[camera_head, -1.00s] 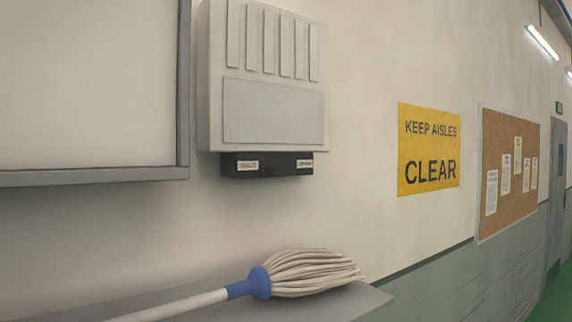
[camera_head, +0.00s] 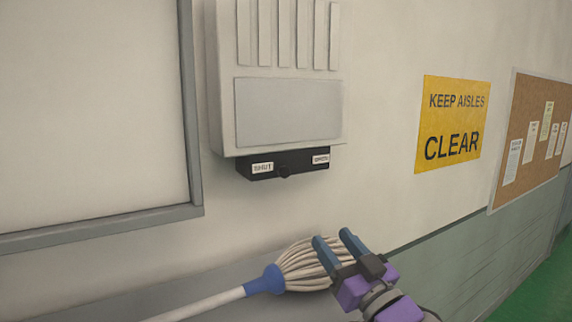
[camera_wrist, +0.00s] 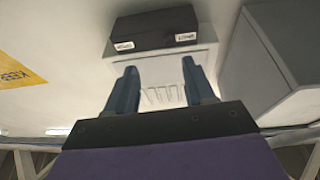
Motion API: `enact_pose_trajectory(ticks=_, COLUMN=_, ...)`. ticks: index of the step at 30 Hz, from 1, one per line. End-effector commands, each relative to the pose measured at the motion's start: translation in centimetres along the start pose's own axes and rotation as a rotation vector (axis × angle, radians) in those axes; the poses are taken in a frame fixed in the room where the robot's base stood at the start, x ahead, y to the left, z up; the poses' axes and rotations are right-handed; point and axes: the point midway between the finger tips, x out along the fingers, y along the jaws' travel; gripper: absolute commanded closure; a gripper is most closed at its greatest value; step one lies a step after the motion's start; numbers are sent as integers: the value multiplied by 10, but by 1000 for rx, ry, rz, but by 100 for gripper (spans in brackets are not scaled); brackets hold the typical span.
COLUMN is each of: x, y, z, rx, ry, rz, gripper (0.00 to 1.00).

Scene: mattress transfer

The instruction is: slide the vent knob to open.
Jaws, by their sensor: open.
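The vent knob (camera_head: 284,171) is a small dark knob on the underside of a black strip (camera_head: 300,161) below the wall vent (camera_head: 288,112). The strip has a white label reading SHUT (camera_head: 262,168) at its left end and another white label (camera_head: 321,159) at its right end, too small to read surely. The knob sits between them, nearer SHUT. My gripper (camera_head: 333,243) is open and empty, below and to the right of the knob, in front of the mop head. In the wrist view the gripper (camera_wrist: 158,78) points toward the vent, and the black strip (camera_wrist: 153,30) lies beyond its fingertips.
A mop (camera_head: 308,268) with a blue collar lies on a grey ledge (camera_head: 215,285) below the vent. A grey-framed panel (camera_head: 95,110) is on the wall at left. A yellow sign (camera_head: 452,125) and a cork board (camera_head: 532,135) are at right. Space directly below the knob looks clear.

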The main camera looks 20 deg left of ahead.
Motion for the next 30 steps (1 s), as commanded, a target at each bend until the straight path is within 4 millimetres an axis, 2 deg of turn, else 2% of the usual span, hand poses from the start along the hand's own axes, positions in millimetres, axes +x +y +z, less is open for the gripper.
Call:
enact_pose_trajectory(ticks=1, x=3, y=-4, z=-10, rx=9, ry=29, rz=-21, gripper=46)
enact_pose_trajectory(ticks=3, x=4, y=-8, z=-16, rx=16, ry=52, rz=-41, gripper=46)
enact_pose_trajectory(ticks=8, x=14, y=-12, z=-20, rx=19, ry=70, rz=-54, gripper=46)
enact_pose_trajectory(ticks=30, x=142, y=-19, z=-27, rx=18, ry=66, rz=-52, gripper=46)
